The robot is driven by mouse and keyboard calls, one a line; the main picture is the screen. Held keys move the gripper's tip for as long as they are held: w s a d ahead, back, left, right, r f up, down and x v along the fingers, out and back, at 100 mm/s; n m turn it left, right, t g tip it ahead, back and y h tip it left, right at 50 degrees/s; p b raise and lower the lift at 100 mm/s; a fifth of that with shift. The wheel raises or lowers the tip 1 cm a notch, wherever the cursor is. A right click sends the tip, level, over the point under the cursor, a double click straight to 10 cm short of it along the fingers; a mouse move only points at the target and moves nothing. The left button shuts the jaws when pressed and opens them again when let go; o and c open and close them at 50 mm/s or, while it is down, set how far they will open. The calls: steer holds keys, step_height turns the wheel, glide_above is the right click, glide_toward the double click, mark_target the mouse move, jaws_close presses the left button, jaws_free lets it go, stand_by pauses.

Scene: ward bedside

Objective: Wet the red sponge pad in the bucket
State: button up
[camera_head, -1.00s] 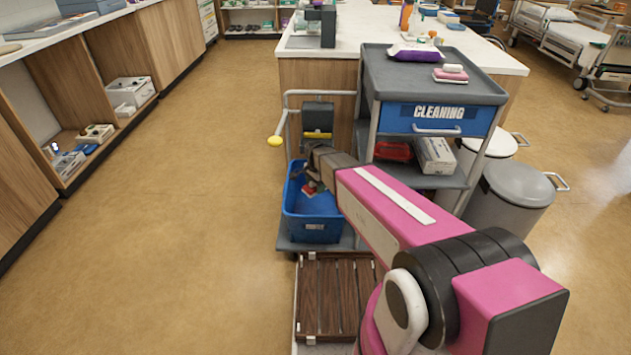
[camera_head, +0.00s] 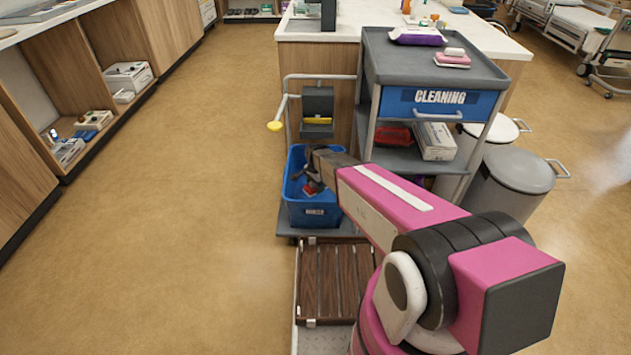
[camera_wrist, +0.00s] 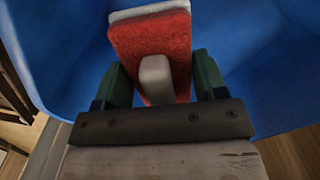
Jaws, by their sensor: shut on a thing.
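The red sponge pad (camera_wrist: 151,45) has a pale block-shaped grip on its near face and a whitish layer behind the red. My gripper (camera_wrist: 152,85) is shut on it, with a green-padded finger on each side. In the head view the red pad (camera_head: 311,187) shows small at the end of my gripper (camera_head: 312,180), inside the opening of the blue bucket (camera_head: 313,215). The bucket's blue wall (camera_wrist: 50,50) surrounds the pad in the wrist view. No water surface can be made out, and I cannot tell whether the pad touches the bottom.
The bucket stands on the low deck of a grey cleaning cart (camera_head: 435,72) with shelves. A wringer with a yellow part (camera_head: 317,105) and a yellow-tipped handle (camera_head: 275,126) rise behind it. A slatted wooden platform (camera_head: 335,282) lies in front. Open floor (camera_head: 190,230) is at left.

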steer(key=shift+f, duration=5.7)
steer(key=shift+r, duration=9.55)
steer(key=shift+r, duration=0.15)
steer(key=shift+r, duration=1.85)
